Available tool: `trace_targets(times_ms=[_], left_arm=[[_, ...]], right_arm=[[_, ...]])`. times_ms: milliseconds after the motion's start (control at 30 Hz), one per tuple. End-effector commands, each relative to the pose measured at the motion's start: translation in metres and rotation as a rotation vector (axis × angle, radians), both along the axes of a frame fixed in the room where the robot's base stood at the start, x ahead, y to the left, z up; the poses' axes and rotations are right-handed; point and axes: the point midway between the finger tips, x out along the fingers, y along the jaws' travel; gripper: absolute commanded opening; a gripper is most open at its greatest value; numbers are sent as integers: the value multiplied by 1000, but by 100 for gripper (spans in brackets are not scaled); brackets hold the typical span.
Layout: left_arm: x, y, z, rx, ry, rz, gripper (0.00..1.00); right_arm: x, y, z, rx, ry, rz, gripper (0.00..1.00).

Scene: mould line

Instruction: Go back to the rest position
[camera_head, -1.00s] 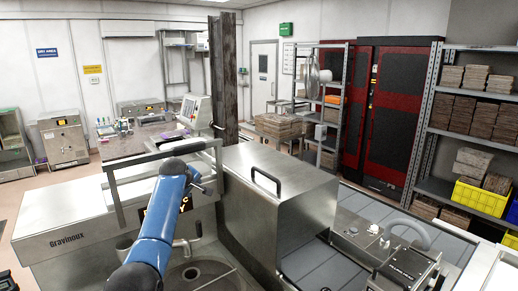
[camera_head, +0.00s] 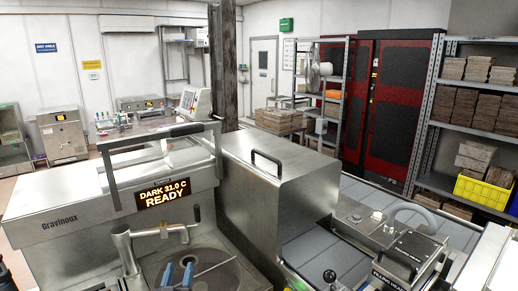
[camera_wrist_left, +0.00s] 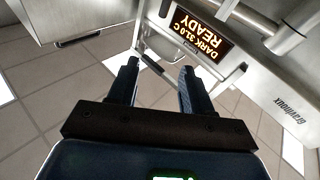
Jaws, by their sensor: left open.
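My left gripper (camera_head: 178,274) shows low in the head view, its two blue fingers pointing up in front of the round steel basin (camera_head: 215,268) of the Gravinoux machine (camera_head: 60,222). In the left wrist view the left gripper (camera_wrist_left: 158,78) is open, with nothing between its fingers. Tiled floor and the machine's edge lie beyond the fingertips there. The rest of my left arm is out of the head view. My right gripper is not in view.
The lit display (camera_head: 162,196) reads DARK 31.0 C READY. A steel spout (camera_head: 125,245) stands left of the basin. A steel hood (camera_head: 285,185) with a black handle covers the belt (camera_head: 345,250) at the right. Shelves of moulds (camera_head: 480,100) stand at the back right.

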Motion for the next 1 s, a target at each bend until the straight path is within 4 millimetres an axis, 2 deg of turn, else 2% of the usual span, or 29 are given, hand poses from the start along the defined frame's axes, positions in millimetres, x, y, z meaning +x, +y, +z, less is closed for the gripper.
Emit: trace_targets(times_ms=[33, 200, 400, 600, 800, 1000], left_arm=[[-26, -1, -16, 20, -11, 4, 50], [-103, -3, -38, 80, -54, 20, 50], [-188, -4, -58, 117, -54, 28, 50], [-263, -5, -84, 118, 26, 21, 50], [-319, -6, -119, 118, 159, 11, 50], [-351, -6, -150, 119, 259, 3, 50]], right_arm=[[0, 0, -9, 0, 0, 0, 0], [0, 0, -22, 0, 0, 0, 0], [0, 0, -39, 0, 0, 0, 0], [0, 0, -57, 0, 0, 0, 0], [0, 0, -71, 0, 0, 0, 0], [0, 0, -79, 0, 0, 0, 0]])
